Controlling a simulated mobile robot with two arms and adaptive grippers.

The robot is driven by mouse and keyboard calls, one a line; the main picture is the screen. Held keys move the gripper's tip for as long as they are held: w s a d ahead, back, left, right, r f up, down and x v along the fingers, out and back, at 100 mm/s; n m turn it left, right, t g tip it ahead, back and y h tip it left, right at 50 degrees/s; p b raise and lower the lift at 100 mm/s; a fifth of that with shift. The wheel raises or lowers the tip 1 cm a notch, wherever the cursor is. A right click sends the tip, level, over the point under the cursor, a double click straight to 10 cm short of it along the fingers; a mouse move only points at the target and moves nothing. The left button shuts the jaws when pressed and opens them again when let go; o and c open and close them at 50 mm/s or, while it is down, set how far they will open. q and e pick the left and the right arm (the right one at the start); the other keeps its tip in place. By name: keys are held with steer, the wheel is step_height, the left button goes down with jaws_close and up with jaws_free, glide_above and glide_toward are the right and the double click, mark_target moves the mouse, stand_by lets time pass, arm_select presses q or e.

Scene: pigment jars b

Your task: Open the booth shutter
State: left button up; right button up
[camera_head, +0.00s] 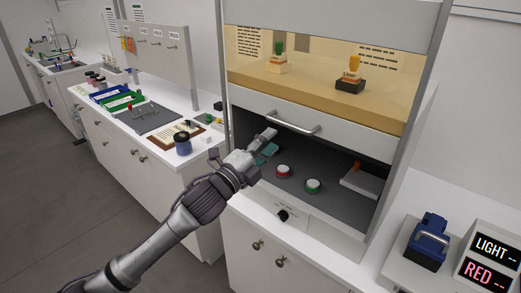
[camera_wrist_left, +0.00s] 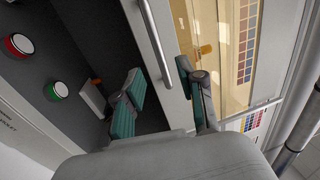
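The booth shutter's white front panel (camera_head: 310,128) crosses the booth, with a metal bar handle (camera_head: 293,122) on it. Below it is a dark opening; above it a warm-lit space shows. My left gripper (camera_head: 268,142) is just below and left of the handle, its fingers pointing toward the booth. In the left wrist view the gripper (camera_wrist_left: 160,88) is open, with teal-padded fingers apart. The handle (camera_wrist_left: 154,45) appears between the fingers, its near end close to them; I cannot tell whether it touches. My right gripper is not in view.
In the dark compartment are a red button (camera_head: 283,171), a green button (camera_head: 313,185) and a white block (camera_head: 361,183). Two jars, one green-topped (camera_head: 278,58) and one orange-topped (camera_head: 350,80), stand above. A dark blue jar (camera_head: 183,144) is on the left counter.

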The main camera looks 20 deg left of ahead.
arm_select(q)
steer(key=shift+v, duration=1.6)
steer(key=shift+f, duration=0.1)
steer(key=s+a+f+n+g+y+b, duration=0.1)
steer(key=a+f+n+g+y, duration=0.15)
steer(key=f, duration=1.05)
steer(key=a+f+n+g+y+b, duration=0.1)
steer(key=a+f+n+g+b, duration=0.2)
steer(key=f, duration=1.1)
steer(key=s+a+f+n+g+y, duration=0.1)
steer(key=a+f+n+y, duration=0.3)
steer(key=f, duration=0.9)
steer(key=s+f+n+g+b, duration=0.1)
steer(key=s+f+n+g, duration=0.1)
steer(key=s+f, duration=0.7)
steer(key=s+f+n+g+b, duration=0.1)
steer(key=s+f+n+g, duration=0.3)
steer(key=f, duration=0.9)
steer(key=s+d+f+n+g+b, duration=0.1)
steer(key=s+f, duration=0.5)
steer(key=s, duration=0.6)
steer(key=s+d+f+n+g+b, duration=0.1)
steer(key=s+f, duration=0.5)
steer(key=s, duration=0.6)
steer(key=s+d+f+n+g, duration=0.2)
steer(key=s+f, duration=0.4)
steer(key=s, duration=0.6)
steer(key=shift+d+f+g+b, duration=0.2)
steer(key=shift+d+g+b, duration=0.2)
steer(key=shift+d+g, duration=0.6)
